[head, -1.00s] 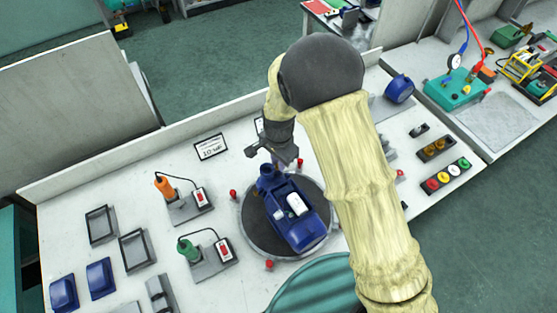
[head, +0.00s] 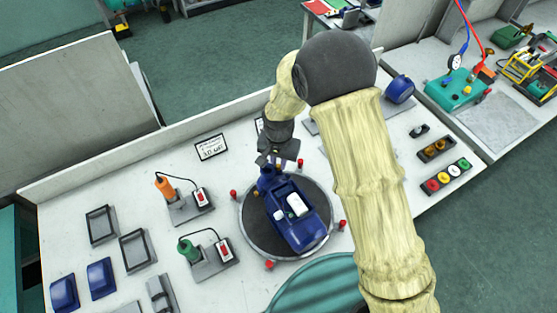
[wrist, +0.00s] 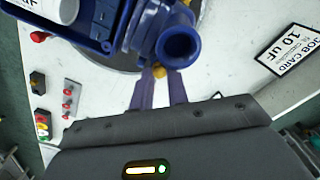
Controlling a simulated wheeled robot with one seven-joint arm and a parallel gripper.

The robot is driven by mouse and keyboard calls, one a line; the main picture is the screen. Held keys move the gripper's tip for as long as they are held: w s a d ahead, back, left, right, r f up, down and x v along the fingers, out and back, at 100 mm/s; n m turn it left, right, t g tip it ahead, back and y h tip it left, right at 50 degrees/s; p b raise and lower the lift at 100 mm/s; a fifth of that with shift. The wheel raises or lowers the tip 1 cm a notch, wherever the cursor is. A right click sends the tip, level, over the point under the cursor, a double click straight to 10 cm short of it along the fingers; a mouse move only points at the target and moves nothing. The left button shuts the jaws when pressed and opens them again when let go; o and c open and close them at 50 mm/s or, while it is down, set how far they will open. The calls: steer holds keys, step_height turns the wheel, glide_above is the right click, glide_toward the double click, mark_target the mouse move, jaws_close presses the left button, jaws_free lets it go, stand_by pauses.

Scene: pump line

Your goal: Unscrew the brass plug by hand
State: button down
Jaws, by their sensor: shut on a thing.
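The blue pump (head: 305,232) lies on a round dark turntable (head: 256,236) on the bench. Its round open port (wrist: 178,47) is close up at the top of the wrist view. The small brass plug (wrist: 159,72) sits just below the port, between the tips of my gripper (wrist: 159,77). My gripper is shut on the plug, its two purple-grey fingers one on each side. In the head view my gripper (head: 280,164) is at the far end of the pump, and the plug is hard to make out there. I cannot tell how far the plug is threaded in.
Red knobs (head: 233,194) stand around the turntable. A job card (head: 211,147) stands behind it. Orange (head: 164,187) and green (head: 188,250) tools on stands are to the left. Coloured buttons (head: 448,177) lie to the right. Bare bench shows between these.

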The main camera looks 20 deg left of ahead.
steer(key=shift+s+d, duration=0.1)
steer(key=shift+s, duration=0.05)
steer(key=shift+f+n, duration=0.1)
steer(key=shift+n, duration=1.4)
steer(key=n, duration=0.2)
steer(key=shift+n, duration=0.4)
steer(key=c, duration=1.5)
jaws_free()
steer(key=shift+d, duration=0.1)
steer(key=shift+o, duration=0.2)
steer(key=shift+s, duration=0.1)
